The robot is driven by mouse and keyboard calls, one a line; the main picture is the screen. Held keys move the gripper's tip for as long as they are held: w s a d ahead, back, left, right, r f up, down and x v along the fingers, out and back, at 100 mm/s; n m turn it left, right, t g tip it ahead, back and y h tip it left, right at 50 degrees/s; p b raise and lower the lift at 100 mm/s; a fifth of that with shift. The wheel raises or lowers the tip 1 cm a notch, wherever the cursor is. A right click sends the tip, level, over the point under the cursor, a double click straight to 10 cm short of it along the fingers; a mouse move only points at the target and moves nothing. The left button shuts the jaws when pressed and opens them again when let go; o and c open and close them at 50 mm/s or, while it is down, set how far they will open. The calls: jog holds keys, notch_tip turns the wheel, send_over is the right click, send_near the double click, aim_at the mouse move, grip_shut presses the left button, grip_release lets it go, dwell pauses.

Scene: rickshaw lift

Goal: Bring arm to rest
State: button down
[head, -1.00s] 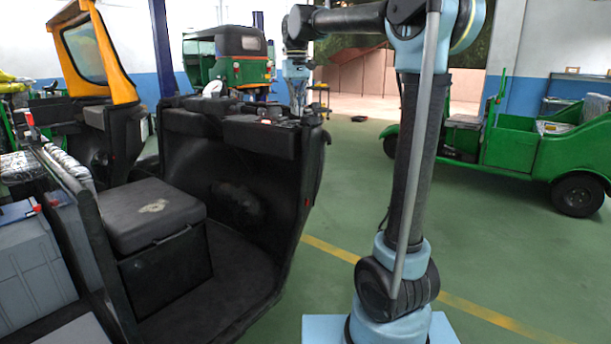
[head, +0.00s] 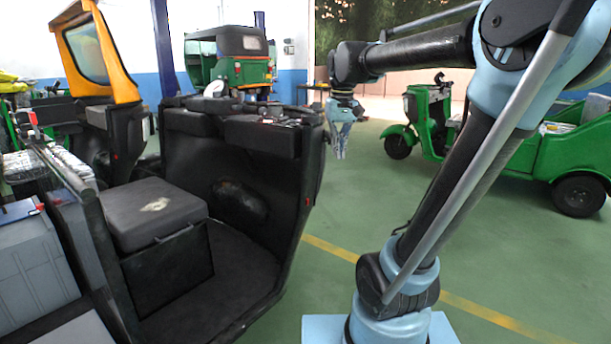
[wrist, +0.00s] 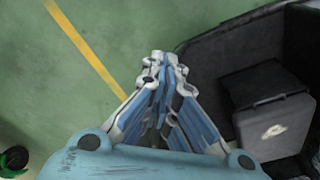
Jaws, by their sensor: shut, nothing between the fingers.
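My gripper (head: 340,154) hangs pointing down in the head view, just right of the black rickshaw cab's dashboard side and clear of it. In the wrist view my gripper (wrist: 163,60) has its blue and grey fingers drawn together with nothing between them. Green floor lies below it. My arm rises from its light blue base, leans to the right and reaches back to the left at the top.
The open black rickshaw cab (head: 240,195) with a box seat (head: 155,212) stands at left; it also shows in the wrist view (wrist: 225,50). A green rickshaw (head: 500,150) is at right, another (head: 228,60) behind. Floor with a yellow line (head: 480,312) is open between.

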jog(key=s+d+f+m, duration=0.1)
jog(key=s+d+f, duration=0.3)
jog(key=s+f, duration=0.5)
jog(key=s+d+f+m+t, duration=0.1)
jog(key=s+d+f, duration=0.4)
jog(key=s+f, duration=0.4)
notch_tip(320, 180, down, 6)
jog(key=shift+s+r, duration=0.1)
jog(key=shift+s, duration=0.15)
jog(key=shift+w+f, duration=0.25)
jog(key=shift+w, duration=0.2)
